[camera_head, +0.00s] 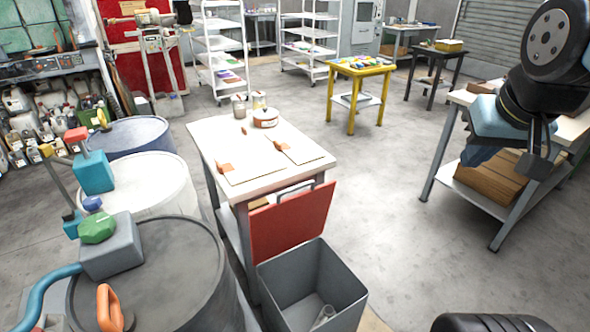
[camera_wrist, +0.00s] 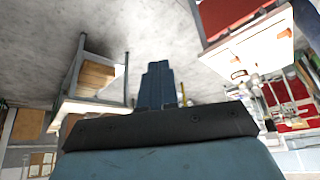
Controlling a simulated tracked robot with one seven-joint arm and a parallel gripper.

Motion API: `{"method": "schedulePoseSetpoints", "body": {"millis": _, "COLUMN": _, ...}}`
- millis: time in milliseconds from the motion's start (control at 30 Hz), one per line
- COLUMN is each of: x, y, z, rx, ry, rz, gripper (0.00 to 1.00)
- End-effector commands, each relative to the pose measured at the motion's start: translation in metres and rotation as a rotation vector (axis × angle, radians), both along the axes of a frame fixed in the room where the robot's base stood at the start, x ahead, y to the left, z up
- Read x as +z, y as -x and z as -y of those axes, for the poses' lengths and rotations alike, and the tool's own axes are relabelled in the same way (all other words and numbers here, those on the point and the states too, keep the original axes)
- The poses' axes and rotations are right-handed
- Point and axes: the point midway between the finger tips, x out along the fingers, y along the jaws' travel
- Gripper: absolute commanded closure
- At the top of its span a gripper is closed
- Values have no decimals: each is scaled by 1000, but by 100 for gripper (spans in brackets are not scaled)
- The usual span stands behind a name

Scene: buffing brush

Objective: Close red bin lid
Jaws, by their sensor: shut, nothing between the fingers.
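The red bin lid (camera_head: 292,222) stands open and raised at the back of the grey bin (camera_head: 312,282), close to the front of the white-topped table. The bin's mouth is uncovered, and a small pale object (camera_head: 323,316) lies inside. In the wrist view, part of the red lid (camera_wrist: 228,14) shows at the top right. My gripper (camera_head: 474,158) hangs at the right of the head view, well apart from the lid and bin. In the wrist view its blue fingers (camera_wrist: 157,85) are together with nothing between them.
The white-topped table (camera_head: 225,140) behind the bin bears papers and a round container (camera_head: 265,118). Drums (camera_head: 150,275) with colored fixtures stand at the left. A workbench (camera_head: 470,195) with boxes is at the right. Open floor (camera_head: 390,220) lies between the bin and workbench.

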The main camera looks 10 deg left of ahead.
Motion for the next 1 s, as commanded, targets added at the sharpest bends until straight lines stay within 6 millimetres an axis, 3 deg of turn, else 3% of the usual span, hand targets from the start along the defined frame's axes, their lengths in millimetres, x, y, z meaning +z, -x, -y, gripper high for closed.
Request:
{"method": "schedulePoseSetpoints", "body": {"millis": 167, "x": 10, "y": -27, "z": -10, "rx": -43, "ry": -47, "rz": -54, "gripper": 100}}
{"method": "schedulePoseSetpoints", "body": {"millis": 567, "x": 24, "y": -125, "z": -61, "rx": -237, "ry": -161, "rz": -240, "gripper": 100}}
{"method": "schedulePoseSetpoints", "body": {"millis": 767, "x": 17, "y": -174, "z": -97, "rx": -349, "ry": -184, "rz": -330, "gripper": 100}}
{"method": "schedulePoseSetpoints", "body": {"millis": 1000, "x": -5, "y": -228, "z": -151, "rx": -487, "ry": -179, "rz": -425, "gripper": 100}}
